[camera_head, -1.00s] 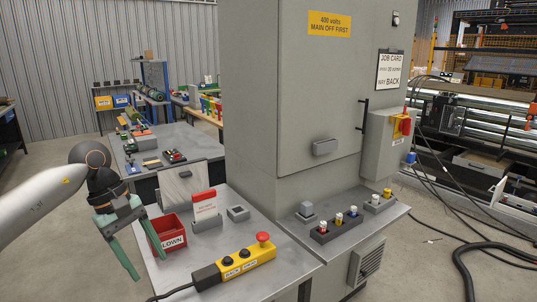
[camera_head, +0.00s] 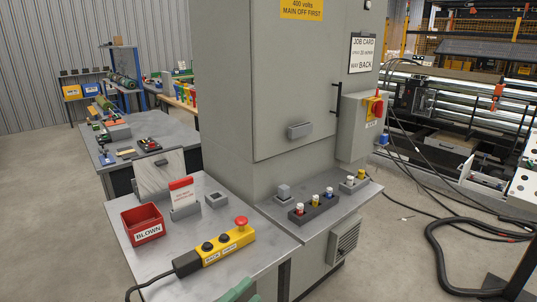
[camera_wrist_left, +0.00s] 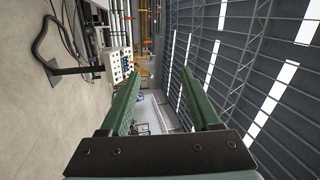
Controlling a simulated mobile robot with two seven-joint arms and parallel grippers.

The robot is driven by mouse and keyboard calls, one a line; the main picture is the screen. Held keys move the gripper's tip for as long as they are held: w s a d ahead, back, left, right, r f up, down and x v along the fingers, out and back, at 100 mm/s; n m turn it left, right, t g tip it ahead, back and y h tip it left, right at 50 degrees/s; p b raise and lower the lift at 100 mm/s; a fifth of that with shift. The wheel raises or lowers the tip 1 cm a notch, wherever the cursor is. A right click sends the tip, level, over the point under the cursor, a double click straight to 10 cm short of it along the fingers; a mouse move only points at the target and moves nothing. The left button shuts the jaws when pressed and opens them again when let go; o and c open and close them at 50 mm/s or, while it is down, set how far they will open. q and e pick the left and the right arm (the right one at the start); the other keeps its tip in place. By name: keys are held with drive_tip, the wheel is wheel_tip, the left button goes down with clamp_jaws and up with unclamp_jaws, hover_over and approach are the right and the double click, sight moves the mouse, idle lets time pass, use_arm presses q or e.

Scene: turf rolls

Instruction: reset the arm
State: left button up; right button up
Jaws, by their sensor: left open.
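My left gripper shows in the left wrist view (camera_wrist_left: 160,95), its two green fingers apart with nothing between them. In the head view only a green piece of it (camera_head: 240,291) shows at the bottom edge, in front of the near table. The rest of my left arm is out of the head view. My right gripper is in neither view.
A tall grey cabinet (camera_head: 235,110) stands in the middle, with a shelf of fuses (camera_head: 315,207). The near table (camera_head: 130,262) holds a red BLOWN bin (camera_head: 142,223) and a yellow button box (camera_head: 228,246). Black cables (camera_head: 440,245) lie on the floor at right.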

use_arm(q)
drive_tip(key=s+a+f+n+g+y, duration=0.1)
drive_tip(key=s+a+f+n+y, duration=0.3)
drive_tip(key=s+f+n, duration=0.2)
drive_tip(key=s+a+f+n+g+y, duration=0.2)
drive_tip(key=s+a+f+n+y, duration=0.2)
drive_tip(key=f+n, duration=0.6)
drive_tip(key=s+a+f+n+g+y, duration=0.2)
drive_tip(key=s+a+f+n+y, duration=0.2)
drive_tip(key=s+f+n, duration=0.4)
drive_tip(key=shift+s+f+y, duration=0.45)
drive_tip(key=shift+f+y, duration=0.05)
drive_tip(key=shift+f, duration=0.45)
drive_tip(key=shift+c, duration=0.2)
idle(2.1)
drive_tip(key=shift+c, duration=0.8)
drive_tip(key=shift+w+d, duration=0.1)
